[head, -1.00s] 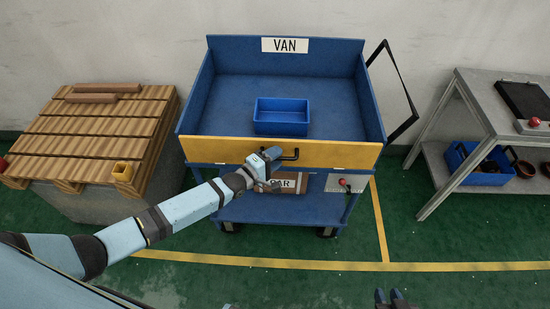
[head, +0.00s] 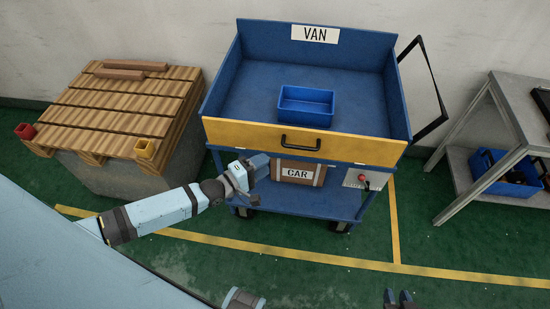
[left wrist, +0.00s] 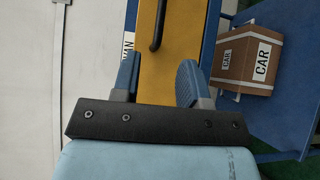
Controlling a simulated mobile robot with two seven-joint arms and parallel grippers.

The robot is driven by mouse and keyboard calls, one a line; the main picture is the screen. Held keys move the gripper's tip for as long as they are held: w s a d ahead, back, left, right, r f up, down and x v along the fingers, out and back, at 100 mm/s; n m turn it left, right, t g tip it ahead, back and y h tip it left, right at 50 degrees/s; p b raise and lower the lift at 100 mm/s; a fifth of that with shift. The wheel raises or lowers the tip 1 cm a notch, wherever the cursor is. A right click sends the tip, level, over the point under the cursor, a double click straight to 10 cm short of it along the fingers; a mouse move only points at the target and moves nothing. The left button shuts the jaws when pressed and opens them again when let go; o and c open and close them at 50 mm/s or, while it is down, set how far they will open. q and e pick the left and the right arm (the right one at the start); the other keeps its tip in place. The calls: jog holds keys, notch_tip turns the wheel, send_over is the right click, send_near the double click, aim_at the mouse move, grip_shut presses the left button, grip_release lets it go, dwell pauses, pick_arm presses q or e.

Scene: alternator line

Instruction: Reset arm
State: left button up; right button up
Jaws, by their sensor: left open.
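My left gripper (head: 256,170) is open and empty in front of the blue cart, below and left of the black handle (head: 287,143) on the yellow front panel (head: 240,134). In the left wrist view its two blue fingers (left wrist: 158,82) are apart. The panel (left wrist: 150,70) and its handle (left wrist: 156,25) lie beyond them, with nothing between the fingers. My right gripper (head: 398,298) shows only at the bottom edge of the head view, with its two fingertips apart and nothing between them.
The blue cart (head: 225,60) bears a VAN sign and a blue bin (head: 306,105). A wooden pallet (head: 120,100) stands left, a grey table (head: 480,115) right. Green floor in front is clear.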

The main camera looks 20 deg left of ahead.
pick_arm(q)
jog(key=shift+s+a, duration=0.25)
jog(key=shift+s, duration=0.2)
jog(key=s+d+r+m+g+y+p, duration=0.1)
jog(key=s+d+m+g+y+p, duration=0.1)
jog(key=s+m, duration=0.6)
jog(key=s+d+r+m+g+y+p, duration=0.2)
jog(key=s+d+m+y+p, duration=0.1)
jog(key=s+m, duration=0.5)
jog(key=shift+s+d+r+p, duration=0.25)
jog(key=shift+s+d+p, duration=0.45)
jog(key=shift+p, duration=0.4)
jog(key=shift+a, duration=0.1)
